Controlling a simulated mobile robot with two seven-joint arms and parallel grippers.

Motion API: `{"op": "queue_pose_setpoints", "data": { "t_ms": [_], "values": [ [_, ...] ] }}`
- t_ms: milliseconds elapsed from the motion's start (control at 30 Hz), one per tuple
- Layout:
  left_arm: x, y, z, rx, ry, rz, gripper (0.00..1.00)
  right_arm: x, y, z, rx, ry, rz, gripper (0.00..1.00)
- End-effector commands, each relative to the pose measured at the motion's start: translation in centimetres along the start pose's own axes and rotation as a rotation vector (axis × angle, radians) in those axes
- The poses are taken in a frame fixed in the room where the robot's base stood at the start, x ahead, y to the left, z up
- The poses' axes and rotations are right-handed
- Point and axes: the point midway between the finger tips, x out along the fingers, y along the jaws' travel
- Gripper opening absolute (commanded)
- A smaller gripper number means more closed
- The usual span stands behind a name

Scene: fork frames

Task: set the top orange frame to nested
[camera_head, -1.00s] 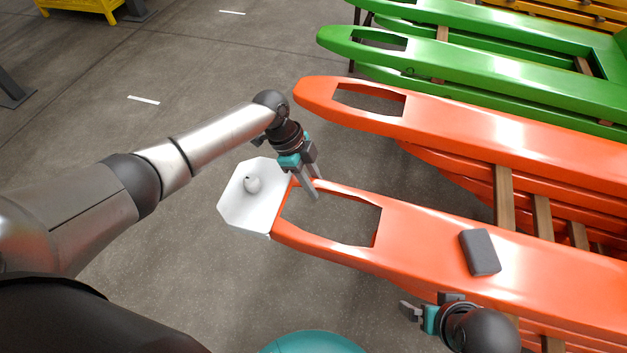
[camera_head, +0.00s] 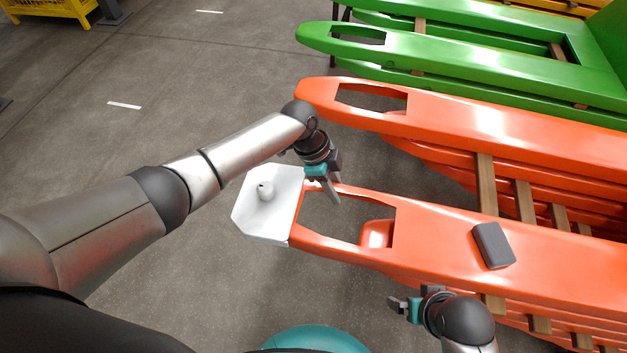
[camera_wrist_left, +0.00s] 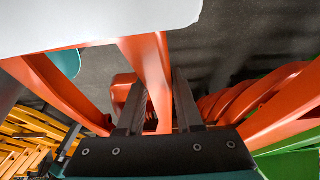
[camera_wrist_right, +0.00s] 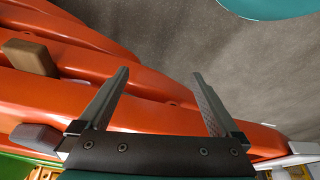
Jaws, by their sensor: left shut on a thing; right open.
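The top orange frame (camera_head: 440,233) has two long arms with cut-out openings, the near arm and the far arm (camera_head: 440,113). My left gripper (camera_head: 331,192) is shut on the far rim of the near arm's opening, beside the white plate. In the left wrist view an orange bar (camera_wrist_left: 148,70) runs between its fingers. My right gripper (camera_head: 397,305) is open and empty, near the side of the orange stack. Lower orange frames (camera_head: 378,235) lie beneath; one end shows through the near opening.
A dark grey block (camera_head: 493,245) lies on the near arm. Wooden bars (camera_head: 487,185) separate the stack's layers. Green frames (camera_head: 460,50) stand behind the orange stack. A yellow frame (camera_head: 45,10) is at the far left.

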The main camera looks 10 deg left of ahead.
Motion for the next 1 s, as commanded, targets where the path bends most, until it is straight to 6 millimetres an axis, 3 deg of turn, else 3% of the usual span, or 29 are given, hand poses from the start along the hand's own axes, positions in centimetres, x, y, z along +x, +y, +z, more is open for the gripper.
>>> {"op": "queue_pose_setpoints", "data": {
  "t_ms": [33,300,533,933,967,1000],
  "values": [
    [0.5,0.1,-2.9,0.014,0.038,0.001,0.0,0.0,0.0,0.0,0.0,0.001,0.0,0.99],
    [2.2,0.1,-7.2,0.012,0.037,-0.001,0.0,-0.4,0.0,-0.4,0.001,0.012,0.0,0.99],
    [2.7,0.1,-8.9,0.012,0.034,-0.001,0.0,-0.8,0.0,-0.6,0.001,0.013,0.0,0.99],
    [2.7,0.0,-9.2,0.011,0.034,-0.002,0.0,-1.1,0.0,-0.8,0.002,0.02,0.001,0.99],
    [2.6,-0.1,-9.2,0.011,0.034,-0.003,0.36,-1.1,0.0,-0.8,0.002,0.02,0.001,0.99],
    [2.7,-0.1,-9.2,0.011,0.033,-0.003,0.41,-1.1,0.0,-0.8,0.002,0.02,0.001,0.99]
  ]
}}
